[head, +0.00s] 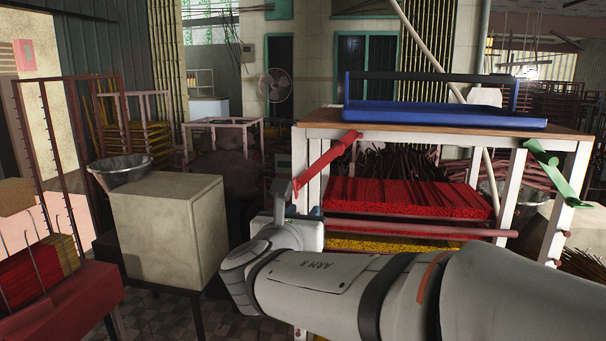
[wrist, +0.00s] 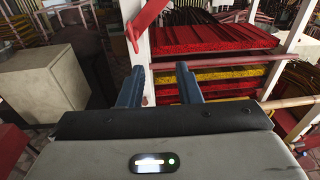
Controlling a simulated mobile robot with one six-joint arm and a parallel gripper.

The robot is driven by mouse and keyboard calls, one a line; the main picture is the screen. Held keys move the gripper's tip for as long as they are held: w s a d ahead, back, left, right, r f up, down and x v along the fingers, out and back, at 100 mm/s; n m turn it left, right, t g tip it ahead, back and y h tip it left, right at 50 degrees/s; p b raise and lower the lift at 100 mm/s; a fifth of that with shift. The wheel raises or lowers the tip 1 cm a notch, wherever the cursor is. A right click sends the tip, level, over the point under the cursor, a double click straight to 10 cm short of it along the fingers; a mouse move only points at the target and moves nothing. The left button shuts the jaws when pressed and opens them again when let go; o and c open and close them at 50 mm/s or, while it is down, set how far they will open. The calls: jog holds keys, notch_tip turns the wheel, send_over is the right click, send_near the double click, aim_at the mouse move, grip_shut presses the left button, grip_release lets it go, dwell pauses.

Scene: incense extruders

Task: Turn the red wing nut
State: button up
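The red wing nut (head: 327,163) is a long red bar with flared ends, set slantwise at the front left leg of the wooden-topped table. Its upper end is near the tabletop and its lower end hangs down to the left. In the wrist view the red wing nut (wrist: 145,22) shows at the top, cut off by the frame edge. My gripper (head: 298,205) is just below its lower end. In the wrist view my gripper (wrist: 159,78) has its two dark fingers spread wide, with nothing between them. The wing nut appears beyond the fingertips, apart from them.
A green wing nut (head: 556,174) sits at the table's right leg. A blue tray (head: 440,118) lies on the wooden tabletop (head: 330,118). Red incense bundles (head: 405,197) fill the shelf below. A pale box (head: 168,230) and a metal bowl (head: 122,170) stand to the left.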

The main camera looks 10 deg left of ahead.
aim_at(296, 188)
jog(key=w+a+r+n+y+p, duration=0.1)
jog(key=w+a+r+n+p, duration=0.1)
jog(key=w, duration=0.5)
jog(key=shift+w+a+t+p, duration=0.15)
jog(key=shift+a+t+p, duration=0.3)
jog(key=shift+a, duration=0.1)
jog(key=shift+c, duration=0.3)
grip_shut()
